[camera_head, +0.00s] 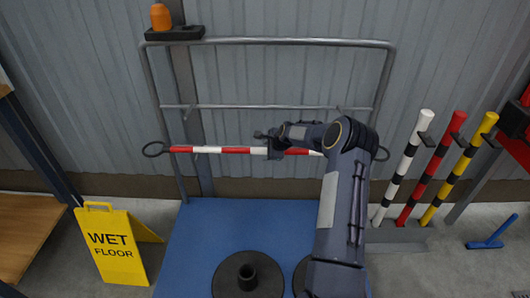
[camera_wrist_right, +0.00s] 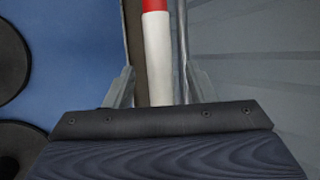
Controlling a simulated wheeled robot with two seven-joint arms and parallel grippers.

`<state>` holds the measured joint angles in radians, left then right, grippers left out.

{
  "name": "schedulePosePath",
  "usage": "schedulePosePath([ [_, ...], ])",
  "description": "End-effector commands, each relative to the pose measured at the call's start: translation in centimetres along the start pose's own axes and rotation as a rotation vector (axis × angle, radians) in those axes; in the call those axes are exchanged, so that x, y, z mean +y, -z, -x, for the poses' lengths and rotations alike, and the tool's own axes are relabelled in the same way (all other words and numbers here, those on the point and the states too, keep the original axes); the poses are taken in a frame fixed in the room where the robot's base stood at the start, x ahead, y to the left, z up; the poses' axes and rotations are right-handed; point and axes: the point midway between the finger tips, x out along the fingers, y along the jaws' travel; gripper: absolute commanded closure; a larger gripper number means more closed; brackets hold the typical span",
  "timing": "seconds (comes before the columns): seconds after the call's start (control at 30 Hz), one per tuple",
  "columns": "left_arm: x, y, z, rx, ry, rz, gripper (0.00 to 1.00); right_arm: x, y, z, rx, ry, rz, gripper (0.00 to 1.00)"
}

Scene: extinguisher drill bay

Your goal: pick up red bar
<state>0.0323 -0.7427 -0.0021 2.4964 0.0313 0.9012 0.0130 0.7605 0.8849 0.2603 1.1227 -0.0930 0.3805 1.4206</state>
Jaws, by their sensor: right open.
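A red-and-white striped bar (camera_head: 222,150) lies level across the front of a grey metal rail frame, between a dark ring at each side. My right gripper (camera_head: 268,145) is at the bar's middle, and my wrist covers part of it. In the wrist view the bar (camera_wrist_right: 157,45) runs between the two open fingers of my right gripper (camera_wrist_right: 158,78), white nearest with red beyond. I cannot tell whether either finger touches it. A separate red post with black bands (camera_head: 430,170) leans at the right. My left gripper is not in view.
The metal rail frame (camera_head: 270,41) stands before a corrugated wall, by a blue platform (camera_head: 200,225) with round black weights (camera_head: 228,275). A yellow wet floor sign (camera_head: 113,246) stands left. White (camera_head: 407,160) and yellow (camera_head: 461,170) posts flank the red one.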

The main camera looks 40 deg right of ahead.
Motion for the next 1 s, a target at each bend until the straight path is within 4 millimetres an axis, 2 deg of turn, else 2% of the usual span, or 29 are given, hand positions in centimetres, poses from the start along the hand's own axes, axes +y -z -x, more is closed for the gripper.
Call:
schedulePosePath([
  [0.1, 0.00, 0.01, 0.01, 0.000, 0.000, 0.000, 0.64, -0.02, -0.03, 0.05, 0.000, 0.000, 0.000, 0.50],
  [0.5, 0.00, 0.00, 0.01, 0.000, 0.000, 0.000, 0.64, -0.01, -0.04, 0.07, -0.001, 0.000, 0.001, 1.00],
  [0.87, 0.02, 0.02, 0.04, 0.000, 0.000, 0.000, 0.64, -0.16, -0.12, 0.22, -0.001, 0.003, 0.001, 1.00],
  [1.0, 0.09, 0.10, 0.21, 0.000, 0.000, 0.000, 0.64, -0.37, -0.43, 0.90, -0.001, 0.004, 0.002, 1.00],
])
